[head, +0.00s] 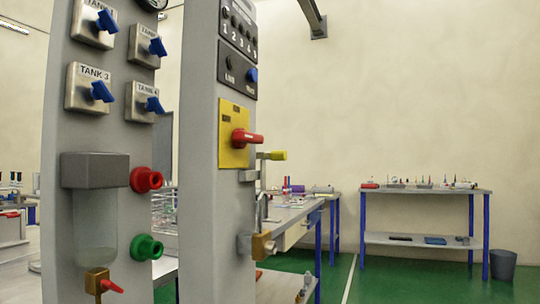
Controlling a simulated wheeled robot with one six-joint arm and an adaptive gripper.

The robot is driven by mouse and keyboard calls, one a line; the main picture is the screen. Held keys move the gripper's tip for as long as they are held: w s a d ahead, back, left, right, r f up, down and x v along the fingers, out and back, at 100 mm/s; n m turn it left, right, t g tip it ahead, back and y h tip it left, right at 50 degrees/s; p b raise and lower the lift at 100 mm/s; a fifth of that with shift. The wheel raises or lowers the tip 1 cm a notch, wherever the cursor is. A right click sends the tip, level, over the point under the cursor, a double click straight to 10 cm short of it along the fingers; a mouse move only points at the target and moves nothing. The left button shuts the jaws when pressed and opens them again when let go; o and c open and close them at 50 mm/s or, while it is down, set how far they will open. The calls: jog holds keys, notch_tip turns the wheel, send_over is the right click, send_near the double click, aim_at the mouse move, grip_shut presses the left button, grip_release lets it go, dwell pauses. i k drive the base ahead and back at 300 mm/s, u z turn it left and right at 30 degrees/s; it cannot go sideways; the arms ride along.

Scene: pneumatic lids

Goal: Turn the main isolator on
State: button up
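The main isolator appears to be the red handle (247,138) on a yellow plate (234,118), on the right-hand grey column in the head view. The handle sticks out to the right and lies about level. The lettering on the plate is too small to read. My gripper is not in view, and nothing touches the handle.
The left column carries blue tank valves (103,91), a red knob (146,179), a green knob (147,247) and a clear bowl (95,220). Benches (426,192) stand behind; green floor (400,285) lies open at right.

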aim_at(241, 137)
jog(key=k, duration=0.5)
jog(key=z, duration=1.05)
jog(key=i, duration=0.8)
jog(key=u, duration=1.65)
